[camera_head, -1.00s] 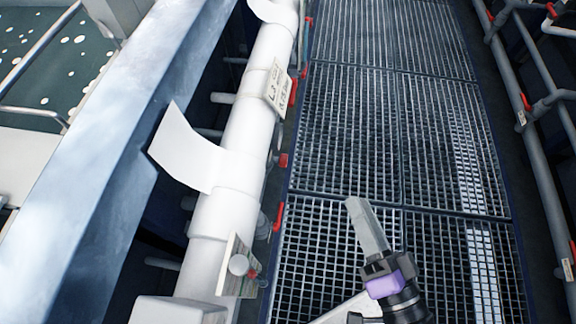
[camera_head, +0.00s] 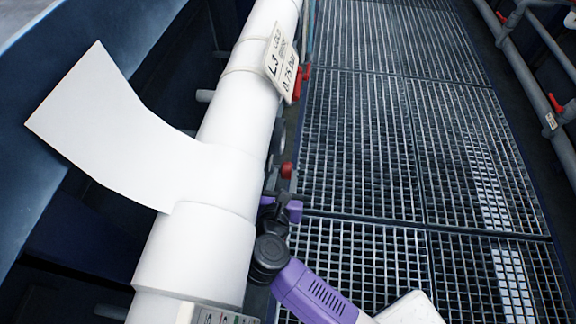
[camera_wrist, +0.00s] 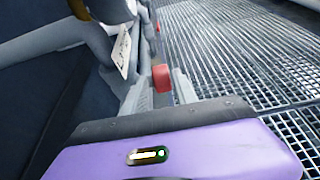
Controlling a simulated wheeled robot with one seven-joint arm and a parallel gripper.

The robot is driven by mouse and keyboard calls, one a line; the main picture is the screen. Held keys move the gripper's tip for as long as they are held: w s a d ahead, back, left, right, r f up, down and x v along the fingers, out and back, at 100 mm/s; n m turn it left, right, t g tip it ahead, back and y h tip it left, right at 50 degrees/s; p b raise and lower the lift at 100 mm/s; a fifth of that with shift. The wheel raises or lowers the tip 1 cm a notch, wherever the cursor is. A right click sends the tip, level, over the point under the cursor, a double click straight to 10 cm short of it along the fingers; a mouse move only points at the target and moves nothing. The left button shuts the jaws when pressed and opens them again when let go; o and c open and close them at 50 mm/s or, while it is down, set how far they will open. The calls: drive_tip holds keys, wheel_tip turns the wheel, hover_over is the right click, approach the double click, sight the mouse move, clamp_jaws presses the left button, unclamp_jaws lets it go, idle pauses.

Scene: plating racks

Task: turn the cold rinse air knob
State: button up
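A red knob (camera_head: 287,170) sits low on the right side of the big white pipe, just above my gripper in the head view. A white tag (camera_head: 281,66) reading "L3 COLD RINSE 0.75 bar" hangs farther up the pipe. My gripper (camera_wrist: 160,88) is open in the wrist view, with one grey finger on each side of the red knob (camera_wrist: 162,78). I cannot tell whether the fingers touch it. In the head view the fingers are mostly hidden behind the pipe and my wrist. The tag (camera_wrist: 122,50) also shows in the wrist view, up and left.
Another red knob (camera_head: 300,80) sits farther along the pipe. Grey pipes with red parts (camera_head: 545,75) line the right edge.

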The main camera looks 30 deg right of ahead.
drive_tip(key=b+x, duration=0.2)
drive_tip(key=x, duration=0.5)
drive_tip(key=shift+w+d, duration=0.1)
clamp_jaws()
